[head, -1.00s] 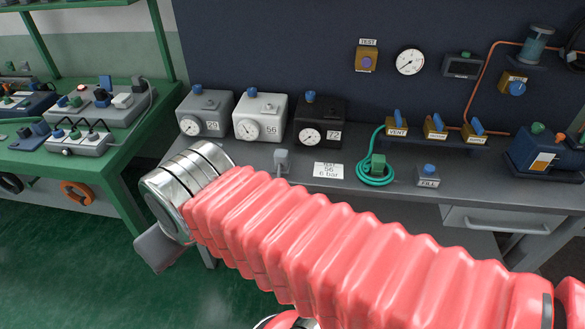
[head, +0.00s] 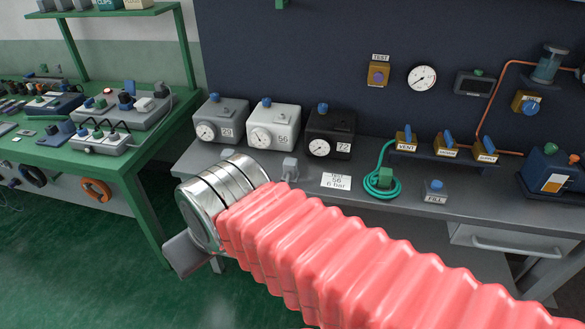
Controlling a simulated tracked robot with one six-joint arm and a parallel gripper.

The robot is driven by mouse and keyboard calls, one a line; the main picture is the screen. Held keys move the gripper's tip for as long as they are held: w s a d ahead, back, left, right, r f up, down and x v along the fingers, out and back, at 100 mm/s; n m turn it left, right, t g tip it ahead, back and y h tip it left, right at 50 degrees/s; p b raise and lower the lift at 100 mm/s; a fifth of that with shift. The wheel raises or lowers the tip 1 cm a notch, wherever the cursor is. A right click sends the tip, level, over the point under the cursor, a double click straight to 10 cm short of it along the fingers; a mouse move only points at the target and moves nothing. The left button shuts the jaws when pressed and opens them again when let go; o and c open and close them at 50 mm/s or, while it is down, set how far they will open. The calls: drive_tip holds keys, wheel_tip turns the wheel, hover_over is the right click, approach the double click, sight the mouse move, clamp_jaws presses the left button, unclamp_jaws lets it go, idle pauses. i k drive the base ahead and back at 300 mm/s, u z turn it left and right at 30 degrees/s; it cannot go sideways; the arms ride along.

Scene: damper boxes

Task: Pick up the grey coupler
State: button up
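The grey coupler (head: 290,168) is a small grey block standing on the grey bench (head: 240,170), in front of the white box marked 56 (head: 273,125). It sits just right of my metal wrist in the picture, close above the red sleeve of my arm; its lower part is partly hidden. My gripper (head: 187,254) shows only as a grey finger piece below the wrist, off the bench's front edge. Its fingertips and any gap between them are hidden.
Grey box 29 (head: 220,120) and black box 72 (head: 329,133) flank the white one. A green table (head: 150,150) stands left, with open floor between.

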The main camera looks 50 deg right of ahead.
sight(290, 163)
drive_tip(key=z, duration=0.3)
drive_tip(key=i, duration=1)
drive_tip(key=z, duration=0.05)
